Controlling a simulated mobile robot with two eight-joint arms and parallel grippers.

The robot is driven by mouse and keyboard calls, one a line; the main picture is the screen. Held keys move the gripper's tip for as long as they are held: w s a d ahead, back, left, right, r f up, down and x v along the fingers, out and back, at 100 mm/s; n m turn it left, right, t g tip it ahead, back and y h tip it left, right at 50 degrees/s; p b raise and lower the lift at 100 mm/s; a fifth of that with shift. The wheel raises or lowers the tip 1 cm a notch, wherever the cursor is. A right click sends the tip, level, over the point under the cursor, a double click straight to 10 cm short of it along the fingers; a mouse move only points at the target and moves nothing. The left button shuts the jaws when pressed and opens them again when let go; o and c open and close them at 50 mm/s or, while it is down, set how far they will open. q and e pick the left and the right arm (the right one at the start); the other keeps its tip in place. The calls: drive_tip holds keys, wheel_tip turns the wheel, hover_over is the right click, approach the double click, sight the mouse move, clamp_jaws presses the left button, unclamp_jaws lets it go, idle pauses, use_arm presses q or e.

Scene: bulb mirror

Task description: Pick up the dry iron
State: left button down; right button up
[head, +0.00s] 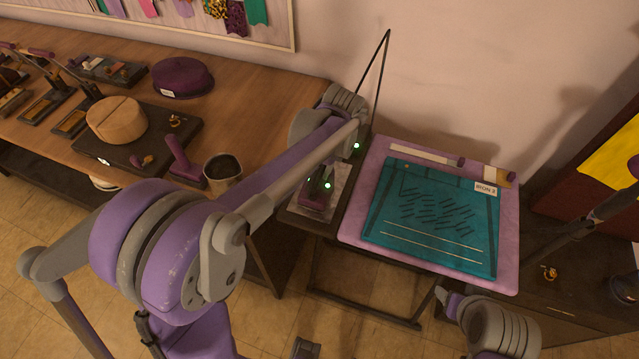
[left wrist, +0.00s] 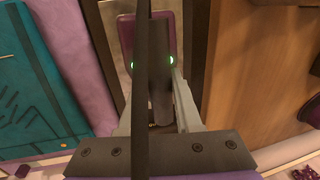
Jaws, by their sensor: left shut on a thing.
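The dry iron (head: 314,196) has a purple body and a dark handle. It is on a pale metal plate (head: 332,207) on the narrow dark stand left of the pink board. My left gripper (head: 320,180) reaches down over it from above. In the left wrist view, the fingers close around the dark handle (left wrist: 160,85), with the purple body (left wrist: 126,35) beyond. Whether the iron touches the plate is unclear. My forearm hides part of it. At the lower right, part of my right arm shows; its fingers cannot be made out.
A pink pressing board (head: 510,235) with a teal cloth (head: 430,215) stands to the right. A thin dark upright rod (head: 384,62) rises behind the iron. A wooden table (head: 255,110) at left holds a hat block (head: 116,120), a purple hat (head: 181,76) and a cup (head: 222,170).

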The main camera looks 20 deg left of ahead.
use_arm(q)
drive_tip(key=shift+r, duration=0.15)
wheel_tip(320, 180, up, 10)
drive_tip(key=shift+f, duration=0.1)
idle(0.6)
drive_tip(key=c, duration=1.3)
unclamp_jaws()
clamp_jaws()
